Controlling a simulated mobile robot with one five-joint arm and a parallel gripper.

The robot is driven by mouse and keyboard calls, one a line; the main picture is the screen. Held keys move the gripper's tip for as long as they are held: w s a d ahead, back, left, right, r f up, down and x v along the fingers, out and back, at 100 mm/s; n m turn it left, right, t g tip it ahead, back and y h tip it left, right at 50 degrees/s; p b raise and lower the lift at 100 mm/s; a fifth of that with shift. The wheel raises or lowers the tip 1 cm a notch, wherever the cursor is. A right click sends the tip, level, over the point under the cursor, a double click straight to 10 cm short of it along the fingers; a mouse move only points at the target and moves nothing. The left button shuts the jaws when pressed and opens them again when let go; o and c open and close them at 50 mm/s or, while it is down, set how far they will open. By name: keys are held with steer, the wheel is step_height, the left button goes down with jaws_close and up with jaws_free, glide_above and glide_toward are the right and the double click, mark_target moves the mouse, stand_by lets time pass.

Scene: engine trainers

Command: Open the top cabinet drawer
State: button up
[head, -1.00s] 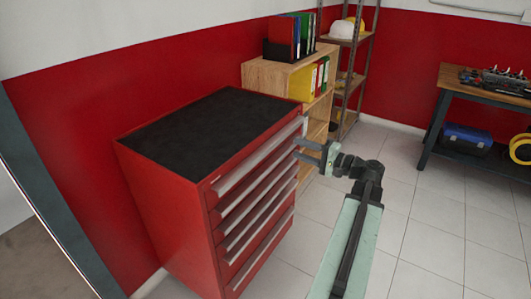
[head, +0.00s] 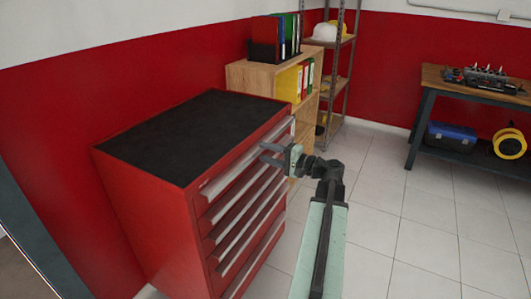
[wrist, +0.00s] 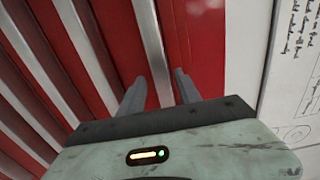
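The red cabinet (head: 150,215) with a black top stands at the left in the head view. Its drawers look shut. The top drawer's silver handle (head: 228,176) runs along the upper front edge. My gripper (head: 264,154) is at the cabinet front near the far half of this handle. In the wrist view my gripper (wrist: 160,88) has its two fingers apart. The rightmost silver handle strip (wrist: 150,45), seemingly the top drawer's, runs between them. Contact between fingers and handle cannot be made out.
A wooden shelf (head: 240,76) with binders stands just beyond the cabinet, and a metal rack (head: 351,60) behind it. A workbench (head: 440,80) with a blue toolbox (head: 451,136) under it is at the right. The tiled floor (head: 400,230) between is clear.

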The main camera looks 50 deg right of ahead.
steer(key=shift+w+a, duration=0.1)
steer(key=shift+w, duration=0.35)
jaws_close()
steer(key=shift+s+a+f, duration=0.1)
stand_by(1.1)
